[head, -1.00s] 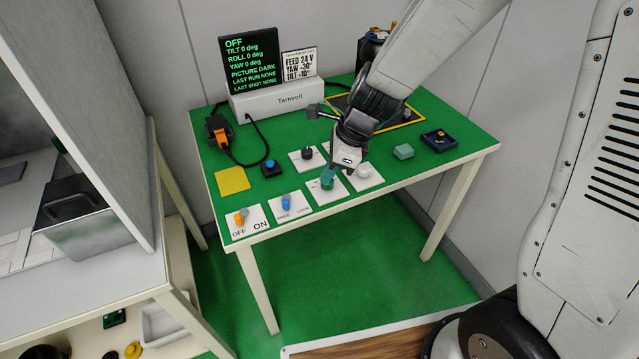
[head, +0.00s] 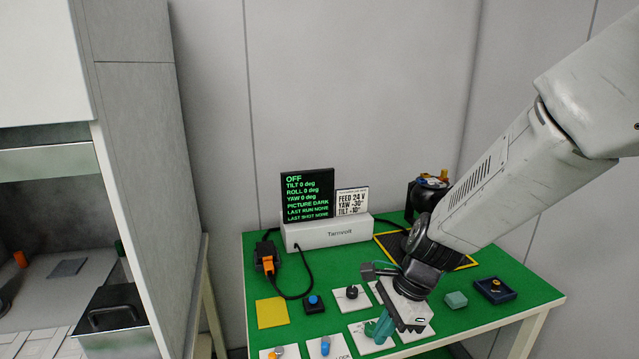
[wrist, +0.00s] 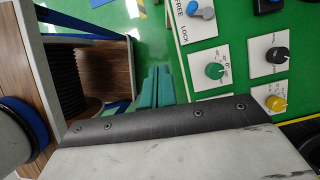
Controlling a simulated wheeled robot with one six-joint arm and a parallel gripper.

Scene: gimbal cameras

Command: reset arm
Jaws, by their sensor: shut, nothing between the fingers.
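My gripper (head: 380,330) hangs over the front part of the green table (head: 262,240) in the head view, above the white knob panels. Its teal fingers are together and hold nothing. In the wrist view the shut fingers (wrist: 156,88) point away over the green floor, left of the panel with the green knob (wrist: 215,70). They look apart from the knobs. My gripper partly hides the panels behind it in the head view.
A black knob (head: 352,291), a blue button box (head: 313,304), a blue lever (head: 325,345) and a yellow pad (head: 270,313) are near. A white unit (head: 330,233) with a screen (head: 307,195) reading OFF stands behind. A teal block (head: 456,300) and dark blue tray (head: 495,291) sit right.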

